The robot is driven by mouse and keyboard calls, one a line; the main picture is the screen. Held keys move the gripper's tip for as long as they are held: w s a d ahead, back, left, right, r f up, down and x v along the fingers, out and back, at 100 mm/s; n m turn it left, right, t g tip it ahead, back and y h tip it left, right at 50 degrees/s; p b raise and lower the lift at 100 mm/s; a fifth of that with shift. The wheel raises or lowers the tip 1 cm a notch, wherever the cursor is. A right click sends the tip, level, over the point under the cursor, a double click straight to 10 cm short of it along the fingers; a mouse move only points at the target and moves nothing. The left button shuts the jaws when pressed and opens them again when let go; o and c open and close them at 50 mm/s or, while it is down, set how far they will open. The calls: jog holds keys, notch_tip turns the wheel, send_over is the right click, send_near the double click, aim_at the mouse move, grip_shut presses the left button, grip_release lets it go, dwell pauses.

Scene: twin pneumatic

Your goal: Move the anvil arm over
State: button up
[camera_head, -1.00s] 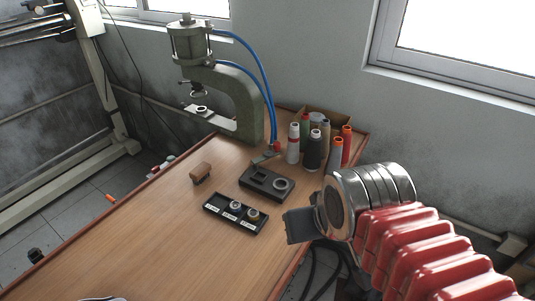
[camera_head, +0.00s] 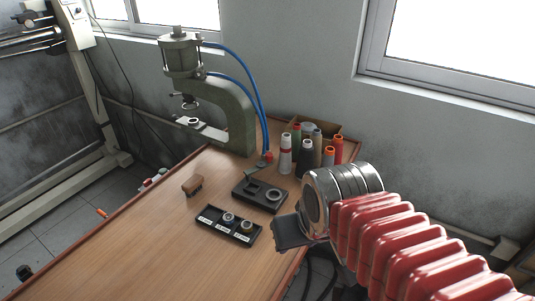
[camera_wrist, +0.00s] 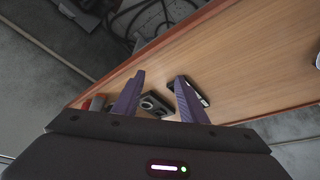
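The pneumatic press (camera_head: 238,112) stands at the far end of the wooden table, with a cylinder on top and a grey-green C-shaped frame. A flat pale arm (camera_head: 208,130) juts left from the lower frame and bears a ring-shaped anvil (camera_head: 193,121), below the upper tool ring (camera_head: 190,102). My gripper (camera_wrist: 160,77) is open in the wrist view, its two purple fingers apart with nothing held. In the head view only its dark body (camera_head: 290,232) shows by the table's right edge, well short of the press; its fingers cannot be made out there.
On the table (camera_head: 140,240) are a labelled black tray (camera_head: 203,219) with small round parts, a dark block with a ring (camera_head: 247,195), and a brown wooden piece (camera_head: 192,185). Several thread spools (camera_head: 306,160) stand right of the press.

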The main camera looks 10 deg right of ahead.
jog(key=w+r+m+h, duration=0.1)
jog(key=w+r+m, duration=0.1)
jog(key=w, duration=1.4)
jog(key=w+d+r+m, duration=0.1)
jog(key=w+r+m, duration=0.2)
jog(key=w, duration=1.4)
notch_tip(320, 180, up, 2)
jog(key=shift+w+r+g+h, duration=0.1)
jog(key=shift+w+g+h, duration=0.2)
jog(key=shift+h, duration=0.1)
jog(key=shift+d, duration=0.1)
send_near(269, 154)
jog(key=x, duration=0.8)
jog(key=shift+c, duration=0.3)
grip_shut()
